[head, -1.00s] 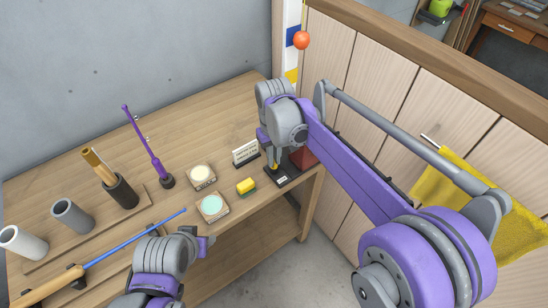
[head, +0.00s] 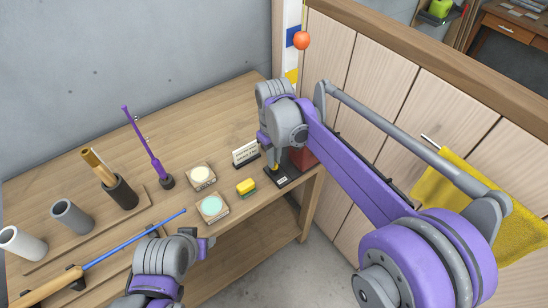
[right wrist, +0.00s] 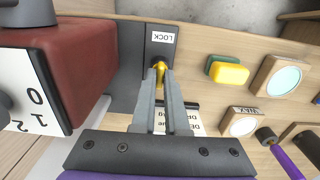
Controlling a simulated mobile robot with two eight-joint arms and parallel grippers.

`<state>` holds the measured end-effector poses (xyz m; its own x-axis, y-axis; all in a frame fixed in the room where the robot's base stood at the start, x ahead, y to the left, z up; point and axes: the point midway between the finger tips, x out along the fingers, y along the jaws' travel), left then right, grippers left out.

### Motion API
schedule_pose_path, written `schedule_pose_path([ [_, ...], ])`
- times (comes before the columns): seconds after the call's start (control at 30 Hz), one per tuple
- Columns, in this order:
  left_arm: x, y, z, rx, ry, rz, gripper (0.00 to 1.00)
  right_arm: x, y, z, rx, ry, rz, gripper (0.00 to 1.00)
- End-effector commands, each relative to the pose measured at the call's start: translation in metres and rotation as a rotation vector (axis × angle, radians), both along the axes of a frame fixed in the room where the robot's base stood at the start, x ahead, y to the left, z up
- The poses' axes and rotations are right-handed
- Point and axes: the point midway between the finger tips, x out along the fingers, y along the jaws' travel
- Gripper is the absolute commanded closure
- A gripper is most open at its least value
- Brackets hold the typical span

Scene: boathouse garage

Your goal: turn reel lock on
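The reel lock is a short yellow lever (right wrist: 160,68) on a dark plate (head: 284,178) with a white LOCK label (right wrist: 162,38). The plate lies at the right end of the wooden bench, beside a dark red block (right wrist: 88,70) whose white face is marked 0 and 1. My right gripper (right wrist: 162,80) is at the lever, its two grey fingers close together with the yellow tip between them. The fingers hide the lower lever. In the head view my right wrist covers part of the red block. My left gripper (head: 205,244) is over the bench's front edge; its fingers are unclear.
A small sign (head: 245,153) stands behind the plate. A yellow-green sponge (head: 246,187) and two boxed round discs, one cream (head: 201,175) and one mint (head: 211,206), lie to its left. A blue fishing rod (head: 135,239) lies near my left arm.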

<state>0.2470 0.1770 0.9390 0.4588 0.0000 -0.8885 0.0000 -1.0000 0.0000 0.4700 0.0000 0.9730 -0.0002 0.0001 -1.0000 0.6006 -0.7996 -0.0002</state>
Motion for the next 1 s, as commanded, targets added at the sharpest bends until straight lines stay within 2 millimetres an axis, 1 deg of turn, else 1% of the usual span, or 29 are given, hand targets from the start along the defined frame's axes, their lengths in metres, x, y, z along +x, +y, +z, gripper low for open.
schedule_pose_path([
  [0.03,0.0,0.0,0.0,0.0,0.0,0.0,0.5,0.0,0.0,0.001,0.0,-0.001,0.001,0.81],
  [0.1,0.0,0.0,0.0,0.0,0.0,0.0,0.5,0.0,0.0,0.001,0.0,-0.001,0.0,0.69],
  [0.17,0.0,0.0,0.0,0.0,0.0,0.0,0.5,0.0,0.0,0.001,-0.001,-0.001,0.0,0.59],
  [0.43,0.0,0.0,0.0,0.0,0.0,0.0,0.5,0.0,0.0,0.001,0.0,0.0,0.0,0.59],
  [0.53,0.0,0.0,0.001,0.0,0.0,0.0,0.5,0.0,0.0,0.006,0.0,0.0,-0.001,0.59],
  [0.67,0.001,0.0,0.002,0.0,-0.001,0.0,0.5,0.0,0.0,0.025,0.0,0.0,0.0,0.59],
  [0.9,0.002,0.0,0.006,0.0,-0.004,0.0,0.5,0.0,0.0,0.074,0.0,-0.001,0.0,0.59],
  [1.0,0.003,0.0,0.008,0.0,-0.005,0.0,0.5,0.0,0.0,0.09,0.0,-0.001,0.0,0.59],
])
